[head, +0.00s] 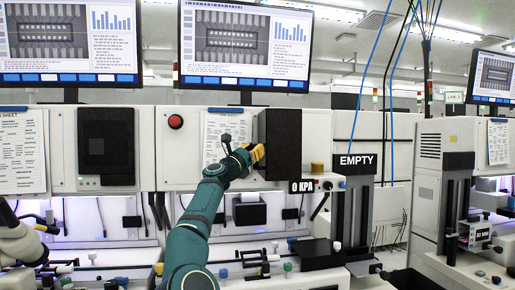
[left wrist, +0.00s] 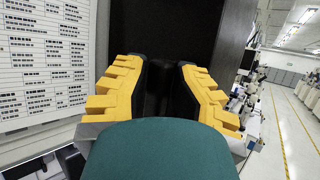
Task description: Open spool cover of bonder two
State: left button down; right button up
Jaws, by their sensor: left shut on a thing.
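The spool cover (head: 284,140) is a dark, box-like panel on the upper front of the white middle bonder (head: 180,160). My left gripper (head: 257,154) reaches up to the cover's left edge on the teal arm. In the left wrist view the yellow-and-black fingers (left wrist: 164,92) point at the dark cover (left wrist: 172,35) and are shut on a dark part of it, probably its handle. That part is mostly hidden between the fingers. I cannot tell for sure whether the cover stands ajar. My right gripper is not in view.
A printed sheet (head: 221,137) and a red button (head: 176,121) are left of the cover. Another dark cover (head: 106,146) is on the left bonder. Small knobs and tooling lie below.

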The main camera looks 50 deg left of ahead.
pick_arm(q)
jog(key=shift+w+d, duration=0.1)
jog(key=shift+w, duration=0.05)
jog(key=c, duration=0.9)
grip_release()
jog(key=shift+c, duration=0.2)
jog(key=shift+o, duration=0.2)
jog(key=shift+w+d, duration=0.1)
jog(key=shift+w, duration=0.1)
jog(key=shift+f, duration=0.15)
jog(key=shift+s+a+f, duration=0.3)
jog(key=shift+s+f, duration=0.05)
jog(key=v, duration=1.1)
jog(key=shift+s+d+r, duration=0.2)
jog(key=shift+d+r, duration=0.15)
